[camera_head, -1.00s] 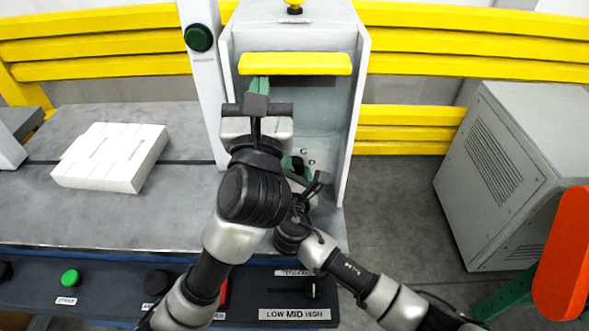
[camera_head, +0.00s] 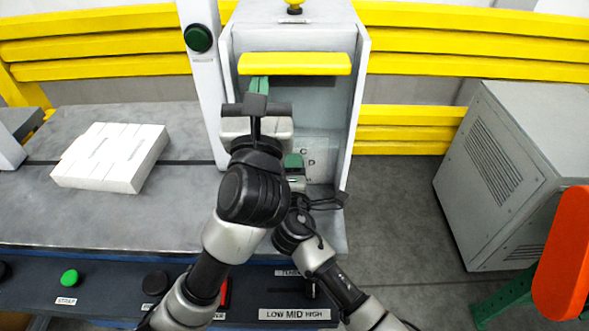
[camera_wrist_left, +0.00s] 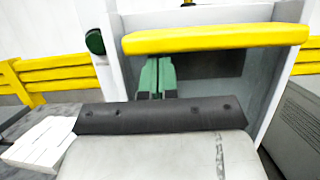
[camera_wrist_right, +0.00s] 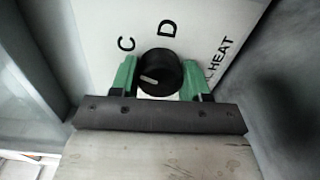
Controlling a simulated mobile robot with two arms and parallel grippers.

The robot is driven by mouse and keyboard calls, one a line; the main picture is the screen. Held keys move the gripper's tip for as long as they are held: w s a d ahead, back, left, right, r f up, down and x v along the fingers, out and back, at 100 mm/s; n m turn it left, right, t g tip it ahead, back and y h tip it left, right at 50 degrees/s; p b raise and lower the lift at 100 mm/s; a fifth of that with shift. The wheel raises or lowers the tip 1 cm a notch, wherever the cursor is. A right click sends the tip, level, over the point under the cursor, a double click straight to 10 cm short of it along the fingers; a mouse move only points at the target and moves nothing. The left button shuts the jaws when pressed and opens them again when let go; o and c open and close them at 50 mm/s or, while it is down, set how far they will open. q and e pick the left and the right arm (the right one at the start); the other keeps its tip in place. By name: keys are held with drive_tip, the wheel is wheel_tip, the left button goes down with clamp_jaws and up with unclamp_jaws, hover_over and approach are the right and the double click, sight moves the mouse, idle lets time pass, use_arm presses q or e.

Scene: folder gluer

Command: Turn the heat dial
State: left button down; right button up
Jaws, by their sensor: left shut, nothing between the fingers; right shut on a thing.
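The heat dial (camera_wrist_right: 159,75) is a round black knob with a pale pointer mark. It sits on a white panel (camera_wrist_right: 100,30) with the letters C and D and the word HEAT. My right gripper (camera_wrist_right: 162,82) has its green fingers on both sides of the dial, shut on it, in the right wrist view. In the head view my arms hide the dial, and one green finger of the right gripper shows by the panel. My left gripper (camera_wrist_left: 157,75) is shut and empty, its green fingers together in front of the machine opening, below the yellow bar.
The yellow bar (camera_head: 295,64) crosses the grey machine housing. White cartons (camera_head: 110,157) lie on the metal table at left. A front panel (camera_head: 110,285) carries buttons and a LOW MID HIGH label. A grey cabinet (camera_head: 500,170) stands at right, with floor between.

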drive_tip(key=shift+f+m, duration=0.1)
drive_tip(key=shift+m, duration=0.5)
drive_tip(key=o, duration=0.9)
drive_tip(key=s, duration=1.2)
